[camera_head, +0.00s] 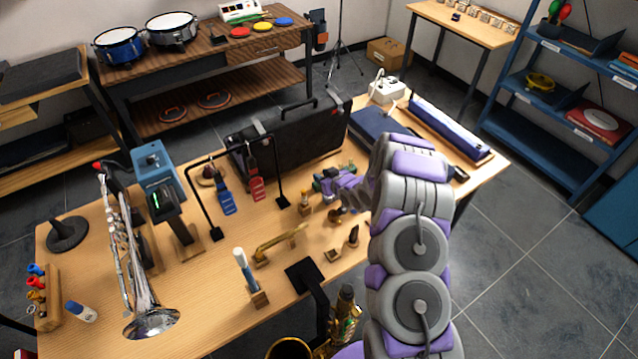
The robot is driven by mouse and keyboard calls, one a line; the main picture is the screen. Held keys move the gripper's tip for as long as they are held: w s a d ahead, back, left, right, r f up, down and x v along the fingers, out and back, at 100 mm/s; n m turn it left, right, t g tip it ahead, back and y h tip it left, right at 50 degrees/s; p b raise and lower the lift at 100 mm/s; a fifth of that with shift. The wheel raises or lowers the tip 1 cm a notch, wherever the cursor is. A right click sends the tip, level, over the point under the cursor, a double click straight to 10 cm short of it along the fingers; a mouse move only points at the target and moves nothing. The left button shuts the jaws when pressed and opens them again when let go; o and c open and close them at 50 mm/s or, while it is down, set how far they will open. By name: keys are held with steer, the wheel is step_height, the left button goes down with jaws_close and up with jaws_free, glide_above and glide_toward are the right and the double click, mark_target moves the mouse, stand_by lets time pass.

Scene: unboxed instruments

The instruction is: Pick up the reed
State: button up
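My arm reaches over the right half of the wooden table (218,285). My gripper (322,186) is above the table in front of the black case, pointing left. Its fingers are small and partly covered by the wrist, so I cannot tell whether they are open or shut. I cannot pick out the reed with certainty. Small pieces stand below and in front of the gripper: a gold piece on a wooden stand (305,201), a rounded brass piece (335,216), a small wooden block (333,255) and a dark upright piece (353,237). My arm hides the table to their right.
A black stand frame (208,190) holds blue and red pieces. A gold instrument part (280,243) and a stand with a white-topped tool (248,277) are in front.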

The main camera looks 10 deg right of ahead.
steer(key=shift+w+a+f, duration=0.2)
steer(key=shift+w+f, duration=0.3)
steer(key=shift+f, duration=0.05)
steer(key=shift+w+a+f, duration=0.15)
steer(key=shift+w+a, duration=0.1)
steer(key=shift+w, duration=0.35)
jaws_close()
